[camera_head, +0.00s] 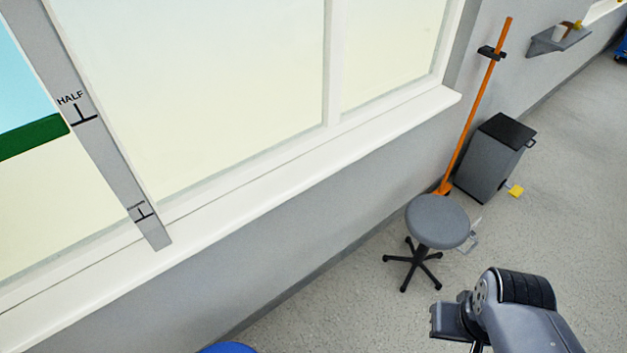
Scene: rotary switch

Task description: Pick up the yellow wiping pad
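A small yellow pad (515,190) lies on the floor beside the lower right of a grey bin with a dark lid. It looks like the yellow wiping pad, but it is small and far off. My arm reaches in at the lower right, and its end with my gripper (446,320) is well in front of the pad, over the floor and apart from it. The fingers cannot be made out clearly, so I cannot tell whether they are open or shut.
A grey stool (438,221) stands between my arm and the grey bin (494,160). An orange pole (478,105) leans at the wall. A wall shelf (556,41) holds small items. A blue object (229,348) shows at the bottom edge. Floor at the right is clear.

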